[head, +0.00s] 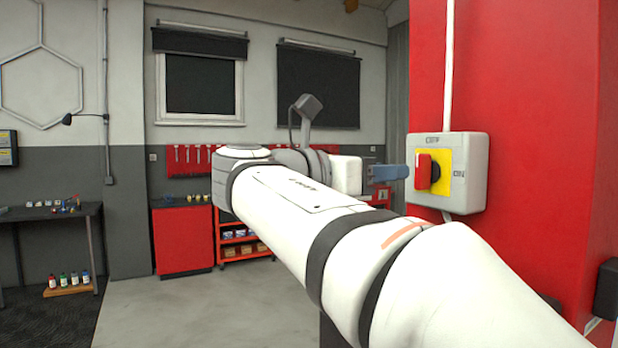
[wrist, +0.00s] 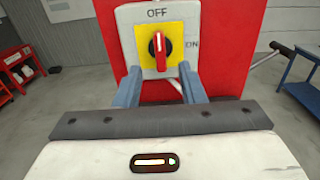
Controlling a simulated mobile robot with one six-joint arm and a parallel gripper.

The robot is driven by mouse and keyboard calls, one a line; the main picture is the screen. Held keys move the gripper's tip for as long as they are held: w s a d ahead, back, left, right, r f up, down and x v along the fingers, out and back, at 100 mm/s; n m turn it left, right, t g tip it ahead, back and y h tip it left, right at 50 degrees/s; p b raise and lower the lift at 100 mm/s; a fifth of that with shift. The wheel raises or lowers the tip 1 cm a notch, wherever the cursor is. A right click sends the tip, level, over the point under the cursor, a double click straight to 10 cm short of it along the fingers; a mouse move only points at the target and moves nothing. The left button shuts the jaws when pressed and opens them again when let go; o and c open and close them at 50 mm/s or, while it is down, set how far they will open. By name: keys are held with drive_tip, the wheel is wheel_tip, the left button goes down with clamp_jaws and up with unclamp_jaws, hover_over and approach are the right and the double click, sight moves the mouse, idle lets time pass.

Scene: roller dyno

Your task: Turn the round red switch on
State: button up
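The red switch handle (head: 424,171) sits on a yellow plate on a light grey box (head: 470,150) fixed to a red column. In the wrist view the handle (wrist: 158,46) stands upright, with its white mark toward the OFF label (wrist: 157,13); the ON label (wrist: 192,44) is to the right. My gripper (head: 392,172) is just left of the handle in the head view and apart from it. In the wrist view my gripper (wrist: 159,72) is open and empty, its blue fingers spread below and to either side of the handle.
The red column (head: 520,90) stands behind the switch box, with a conduit running up from the box. A red workbench (head: 183,240) and a dark table (head: 50,212) are farther back at the left. The floor between is clear.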

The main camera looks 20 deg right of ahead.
sight(417, 168)
drive_tip(key=shift+w+d+p, duration=0.2)
drive_tip(key=shift+d+p, duration=0.4)
drive_tip(key=shift+d, duration=3.15)
drive_tip(key=shift+c, duration=0.2)
